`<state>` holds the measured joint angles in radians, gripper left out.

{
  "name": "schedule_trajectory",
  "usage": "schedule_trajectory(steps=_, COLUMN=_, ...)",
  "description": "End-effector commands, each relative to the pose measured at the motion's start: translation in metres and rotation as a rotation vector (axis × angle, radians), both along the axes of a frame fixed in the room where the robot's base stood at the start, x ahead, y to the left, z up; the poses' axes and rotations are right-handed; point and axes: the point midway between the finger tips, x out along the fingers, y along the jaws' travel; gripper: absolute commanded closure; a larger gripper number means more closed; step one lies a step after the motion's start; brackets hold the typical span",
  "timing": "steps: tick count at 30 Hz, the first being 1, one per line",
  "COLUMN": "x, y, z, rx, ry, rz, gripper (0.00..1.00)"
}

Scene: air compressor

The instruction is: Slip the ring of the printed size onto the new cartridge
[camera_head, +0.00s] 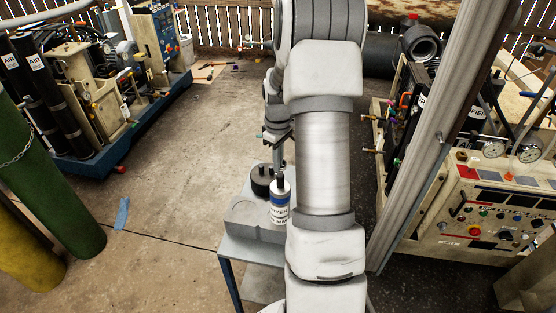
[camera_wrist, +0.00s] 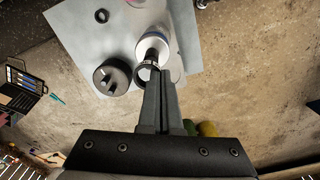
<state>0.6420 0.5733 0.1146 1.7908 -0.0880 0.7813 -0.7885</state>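The cartridge (camera_head: 280,206), white with a blue band and printed label, stands upright on a small grey table (camera_head: 250,240). It also shows in the wrist view (camera_wrist: 154,44), with a dark narrow end towards my fingers. My gripper (camera_head: 279,160) points down above it. In the wrist view my gripper (camera_wrist: 157,75) has its fingers close together at a dark ring (camera_wrist: 146,73), which it seems to pinch by the rim. The ring overlaps the cartridge's dark end in that view; I cannot tell whether they touch. Another small black ring (camera_wrist: 101,16) lies on the table. The printed size is unreadable.
A control panel (camera_head: 495,215) with gauges stands to the right. The floor left of the table is mostly open.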

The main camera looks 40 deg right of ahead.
Motion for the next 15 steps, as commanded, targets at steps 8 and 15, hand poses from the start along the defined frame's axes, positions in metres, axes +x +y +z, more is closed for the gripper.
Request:
schedule_trajectory(steps=8, x=0.0, y=0.0, z=-0.02, rx=0.0, ry=0.001, rz=0.0, gripper=1.0)
schedule_trajectory(steps=15, x=0.0, y=0.0, z=-0.019, rx=0.0, ry=0.001, rz=0.0, gripper=1.0)
